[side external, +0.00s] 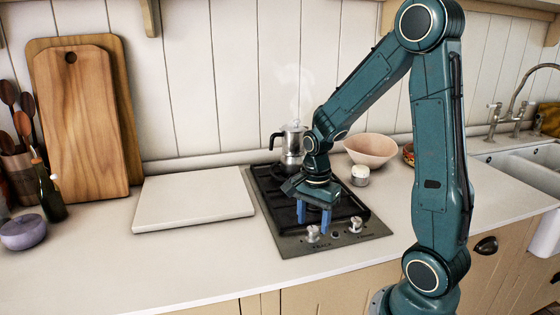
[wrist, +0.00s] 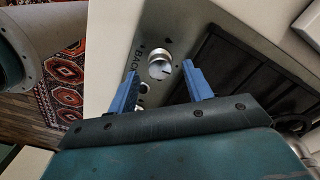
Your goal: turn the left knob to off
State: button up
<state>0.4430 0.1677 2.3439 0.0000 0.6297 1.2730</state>
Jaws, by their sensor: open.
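The left knob (side external: 313,233) is a silver knob on the front strip of the dark cooktop (side external: 290,246). In the wrist view the left knob (wrist: 160,65) is seen from above, with a dark pointer line and lettering like "BACK" beside it. My gripper (side external: 313,216) points down just above and behind this knob. In the wrist view my gripper (wrist: 158,70) has its two blue fingers apart, with the knob showing between and beyond the tips. They do not appear to touch it. The right knob (side external: 355,224) stands farther right; my finger partly hides that area in the wrist view.
A steaming moka pot (side external: 292,146) stands at the cooktop's back. A pale board (side external: 194,199) lies to the left. The counter in front is clear.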

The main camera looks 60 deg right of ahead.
aim_at(312, 232)
notch_tip(312, 232, up, 12)
dwell(0.6)
jog(key=shift+a+r, duration=0.1)
jog(key=s+a+r+n+t, duration=0.2)
jog(key=s+a+n, duration=0.2)
jog(key=n, duration=0.5)
jog(key=s+a+r+n+t, duration=0.2)
jog(key=s+a+n, duration=0.3)
jog(key=a+n, duration=0.3)
jog(key=shift+a+n+t, duration=0.3)
jog(key=shift+n+t, duration=0.5)
jog(key=shift+n, duration=0.5)
